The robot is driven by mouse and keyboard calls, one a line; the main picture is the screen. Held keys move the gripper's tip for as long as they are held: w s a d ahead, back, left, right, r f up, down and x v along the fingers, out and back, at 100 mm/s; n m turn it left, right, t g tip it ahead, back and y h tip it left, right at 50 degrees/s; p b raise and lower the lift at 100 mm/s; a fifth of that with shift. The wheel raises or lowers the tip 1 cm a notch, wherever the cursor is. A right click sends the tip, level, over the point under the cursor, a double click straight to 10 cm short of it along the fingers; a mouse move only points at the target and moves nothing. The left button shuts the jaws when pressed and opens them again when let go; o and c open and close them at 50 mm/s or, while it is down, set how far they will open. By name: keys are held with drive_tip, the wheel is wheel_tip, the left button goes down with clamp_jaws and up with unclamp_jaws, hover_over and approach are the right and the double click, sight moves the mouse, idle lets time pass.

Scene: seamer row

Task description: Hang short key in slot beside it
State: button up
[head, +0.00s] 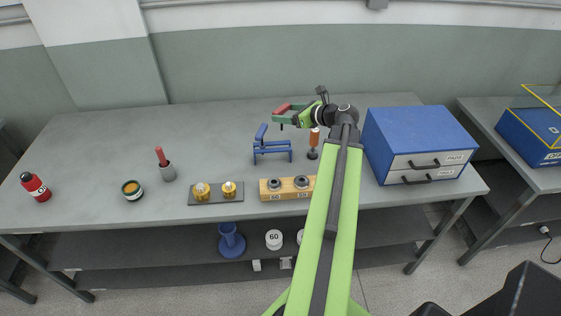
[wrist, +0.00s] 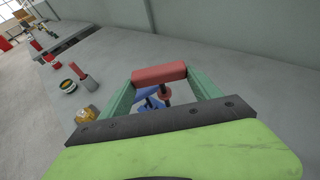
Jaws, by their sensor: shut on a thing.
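My gripper (head: 286,114) is raised over the back of the bench, its green fingers shut on a red crossbar. In the wrist view the red bar of the key (wrist: 160,74) lies across between the two fingertips, and a dark shaft with a reddish collar hangs below it. The key also shows in the head view (head: 282,107). A blue rack (head: 272,150) stands on the bench below and slightly left of my gripper. A tilted blue piece rises at its left end; I cannot tell whether it is another key. The rack's slots are too small to make out.
An orange-handled tool (head: 314,138) and a blue drawer cabinet (head: 415,132) stand right of the rack. In front are a wooden block with dark rings (head: 287,196) and a dark tray with brass parts (head: 198,201). The bench behind the rack is clear.

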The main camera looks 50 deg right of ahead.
wheel_tip(320, 180, down, 12)
drive_tip(key=b, duration=1.1)
drive_tip(key=shift+f, duration=0.1)
drive_tip(key=shift+r, duration=0.25)
drive_tip(key=o, duration=1.4)
drive_tip(key=a+p+v, duration=0.1)
drive_tip(key=p+v, duration=0.3)
drive_tip(key=v, duration=0.8)
drive_tip(key=shift+d+p, duration=0.4)
drive_tip(key=shift+d, duration=0.05)
